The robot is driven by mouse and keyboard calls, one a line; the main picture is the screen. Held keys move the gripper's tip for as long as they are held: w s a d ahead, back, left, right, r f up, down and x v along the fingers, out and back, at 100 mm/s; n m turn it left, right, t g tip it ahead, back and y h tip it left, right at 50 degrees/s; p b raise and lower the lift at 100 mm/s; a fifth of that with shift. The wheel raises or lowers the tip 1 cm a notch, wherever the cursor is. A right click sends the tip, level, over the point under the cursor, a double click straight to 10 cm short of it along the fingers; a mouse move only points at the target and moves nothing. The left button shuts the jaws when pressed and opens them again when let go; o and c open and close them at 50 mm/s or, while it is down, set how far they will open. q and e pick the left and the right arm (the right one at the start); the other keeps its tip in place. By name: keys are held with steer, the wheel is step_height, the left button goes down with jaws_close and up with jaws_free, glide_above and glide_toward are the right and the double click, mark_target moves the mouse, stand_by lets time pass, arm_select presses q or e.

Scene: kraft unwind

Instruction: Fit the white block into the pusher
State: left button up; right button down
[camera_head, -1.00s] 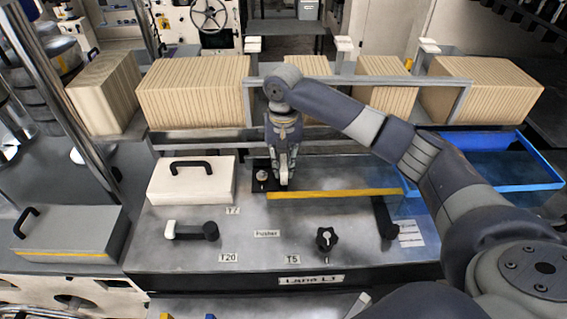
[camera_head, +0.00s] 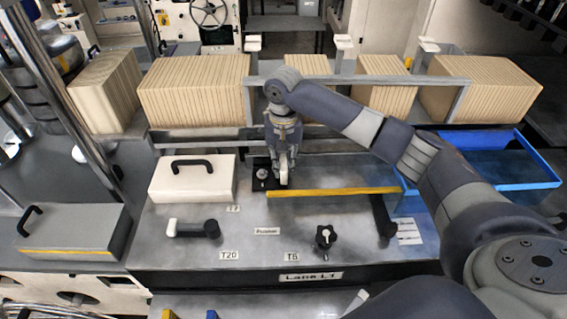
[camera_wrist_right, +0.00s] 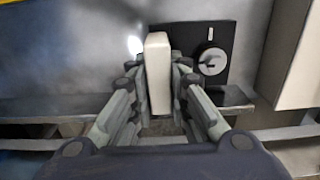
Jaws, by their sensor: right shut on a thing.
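My right gripper (camera_head: 283,172) points down over the deck at the pusher's black plate (camera_head: 259,184). In the right wrist view my right gripper (camera_wrist_right: 158,105) is shut on the white block (camera_wrist_right: 157,62), which stands between its fingers. The block also shows below the fingers in the head view (camera_head: 283,180). The black plate with its round knob (camera_wrist_right: 211,60) lies right beside the block in the wrist view. I cannot tell whether the block is seated or just above the plate. A "Pusher" label (camera_head: 267,231) is on the deck in front. My left gripper is not in view.
A white lidded box with a black handle (camera_head: 193,178) stands left of the plate. A yellow-edged bar (camera_head: 335,192) runs to the right. A blue tray (camera_head: 530,183) is at the right, and striped kraft stacks (camera_head: 195,92) stand behind.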

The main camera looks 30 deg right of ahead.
steer(key=c, duration=1.4)
jaws_free()
steer(key=shift+c, duration=0.2)
step_height(320, 180, up, 12)
